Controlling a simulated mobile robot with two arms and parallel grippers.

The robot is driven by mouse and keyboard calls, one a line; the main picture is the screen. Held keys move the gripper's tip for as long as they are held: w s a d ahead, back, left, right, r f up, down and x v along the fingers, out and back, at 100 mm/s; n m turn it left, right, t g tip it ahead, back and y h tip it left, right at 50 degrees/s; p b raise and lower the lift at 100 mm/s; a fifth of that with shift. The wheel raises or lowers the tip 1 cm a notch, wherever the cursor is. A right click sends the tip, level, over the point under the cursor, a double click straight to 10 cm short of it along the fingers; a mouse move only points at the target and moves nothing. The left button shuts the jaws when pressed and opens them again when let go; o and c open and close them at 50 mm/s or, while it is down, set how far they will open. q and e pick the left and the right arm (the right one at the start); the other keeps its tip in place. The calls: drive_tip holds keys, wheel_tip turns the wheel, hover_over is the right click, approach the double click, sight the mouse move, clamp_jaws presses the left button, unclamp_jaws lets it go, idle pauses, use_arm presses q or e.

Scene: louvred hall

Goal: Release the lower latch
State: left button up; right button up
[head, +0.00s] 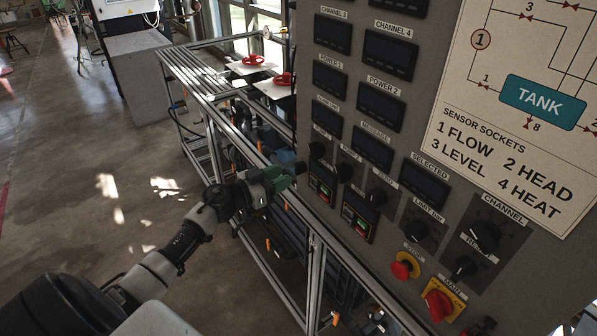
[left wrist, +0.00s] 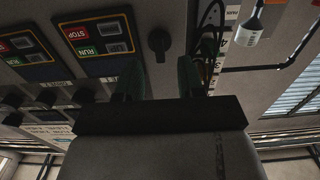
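A black turn-latch (left wrist: 159,42) with a rounded head and a short handle sits on the grey cabinet side in the left wrist view. It is the only latch I can make out, and I cannot tell whether it is the lower one. My left gripper (left wrist: 162,78) has its two green fingers apart, one to each side of the latch's line, with nothing between them. The latch appears just beyond the fingertips. In the head view my left gripper (head: 285,177) is at the left edge of the cabinet and the latch cannot be made out.
The grey control cabinet (head: 400,170) carries displays, knobs, a red stop button (head: 405,265) and a red main switch (head: 439,305). A metal frame rack (head: 215,110) with red valve wheels stands left of it. Cables (left wrist: 212,40) hang near the right finger. Open floor lies left.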

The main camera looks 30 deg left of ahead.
sight(299, 168)
use_arm(q)
drive_tip(key=x, duration=0.4)
drive_tip(key=shift+w+d+b, duration=0.2)
drive_tip(key=shift+w+b, duration=0.1)
drive_tip(key=shift+w, duration=0.05)
drive_tip(key=shift+c, duration=0.4)
clamp_jaws()
idle(0.9)
